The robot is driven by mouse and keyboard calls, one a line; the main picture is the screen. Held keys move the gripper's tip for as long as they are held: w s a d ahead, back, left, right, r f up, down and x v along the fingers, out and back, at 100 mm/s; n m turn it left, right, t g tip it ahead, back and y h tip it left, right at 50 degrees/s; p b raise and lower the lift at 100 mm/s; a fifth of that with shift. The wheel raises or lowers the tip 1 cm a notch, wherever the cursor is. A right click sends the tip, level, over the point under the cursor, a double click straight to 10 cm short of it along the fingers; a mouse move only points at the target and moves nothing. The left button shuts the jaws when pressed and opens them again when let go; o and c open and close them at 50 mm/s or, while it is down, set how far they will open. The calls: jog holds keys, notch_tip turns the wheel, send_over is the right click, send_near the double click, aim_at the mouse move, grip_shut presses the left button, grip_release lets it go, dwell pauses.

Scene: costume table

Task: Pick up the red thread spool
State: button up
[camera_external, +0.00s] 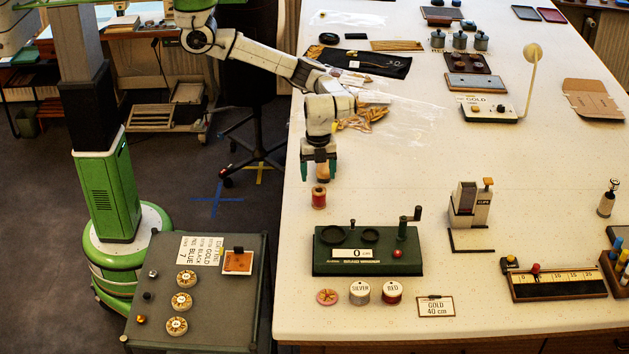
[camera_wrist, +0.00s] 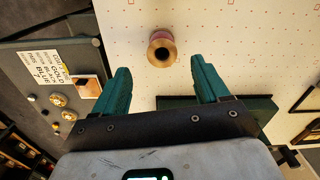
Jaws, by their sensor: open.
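The red thread spool (camera_external: 319,197) stands upright on the pale table near its left edge in the external view. My gripper (camera_external: 319,172) is open, pointing down, just above and behind the spool in that picture. A tan rounded thing (camera_external: 324,172) shows between the fingers; I cannot tell what it is. In the wrist view, one spool (camera_wrist: 162,48) with a tan flange and pinkish thread lies a little past the fingertips, roughly centred between them. My gripper (camera_wrist: 160,68) is empty there, its two teal fingers apart.
A green winder (camera_external: 350,262) stands in front of the spool, with silver and red labelled discs (camera_external: 376,292) before it. Clear plastic and a brown scrap (camera_external: 364,118) lie behind my gripper. A grey cart (camera_external: 215,300) stands left of the table.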

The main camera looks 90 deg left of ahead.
aim_at(319, 191)
jog(key=shift+w+f+p, duration=0.15)
jog(key=shift+f+p, duration=0.65)
jog(key=shift+f, duration=3.05)
jog(key=shift+d, duration=0.1)
jog(key=c, duration=1.1)
jog(key=shift+c, duration=0.2)
jog(key=shift+r, duration=0.2)
